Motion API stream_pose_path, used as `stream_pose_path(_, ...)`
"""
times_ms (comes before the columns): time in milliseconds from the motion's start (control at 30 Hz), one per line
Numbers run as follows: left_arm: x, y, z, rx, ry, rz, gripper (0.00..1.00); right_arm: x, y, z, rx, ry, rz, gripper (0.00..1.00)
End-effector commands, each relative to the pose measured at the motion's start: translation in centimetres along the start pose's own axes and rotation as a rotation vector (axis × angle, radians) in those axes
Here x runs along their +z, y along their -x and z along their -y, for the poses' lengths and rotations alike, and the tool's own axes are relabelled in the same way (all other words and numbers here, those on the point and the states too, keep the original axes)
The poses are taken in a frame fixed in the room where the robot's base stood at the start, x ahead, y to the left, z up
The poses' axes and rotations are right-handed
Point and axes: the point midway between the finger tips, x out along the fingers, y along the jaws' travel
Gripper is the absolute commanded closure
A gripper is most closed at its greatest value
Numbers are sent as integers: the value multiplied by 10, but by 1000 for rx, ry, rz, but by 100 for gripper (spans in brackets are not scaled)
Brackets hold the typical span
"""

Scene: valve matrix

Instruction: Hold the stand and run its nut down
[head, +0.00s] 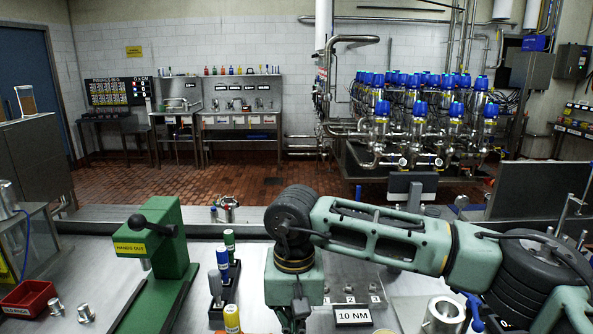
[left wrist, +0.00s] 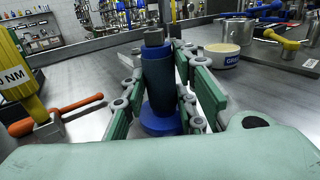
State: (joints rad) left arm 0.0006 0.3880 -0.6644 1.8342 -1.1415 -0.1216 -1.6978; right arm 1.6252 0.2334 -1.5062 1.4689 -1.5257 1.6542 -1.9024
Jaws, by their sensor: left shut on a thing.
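The thread under the nut is hidden or too small to tell. In the head view, a green arm of mine crosses from the right, and its end runs out of the bottom edge. No right fingertips show.
A yellow tool marked NM (left wrist: 22,75) and an orange-handled wrench (left wrist: 62,117) are left of the stand. A grease cup (left wrist: 221,56) stands to its right.

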Motion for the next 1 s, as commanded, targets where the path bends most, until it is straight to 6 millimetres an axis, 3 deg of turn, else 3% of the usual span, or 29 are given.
stream_pose_path(67,-1,0,-1,3,-1,-1,100,0,0,0,0,0,0,100)
stream_pose_path(100,-1,0,-2,3,-1,-1,72,0,0,0,0,0,0,100)
stream_pose_path(333,0,0,-1,3,-1,-1,52,0,0,0,0,0,-1,100)
stream_pose_path(733,-1,5,0,2,1,-1,51,0,0,0,0,0,-1,100)
stream_pose_path(1000,-2,46,0,3,5,-3,51,0,0,0,0,0,-1,100)
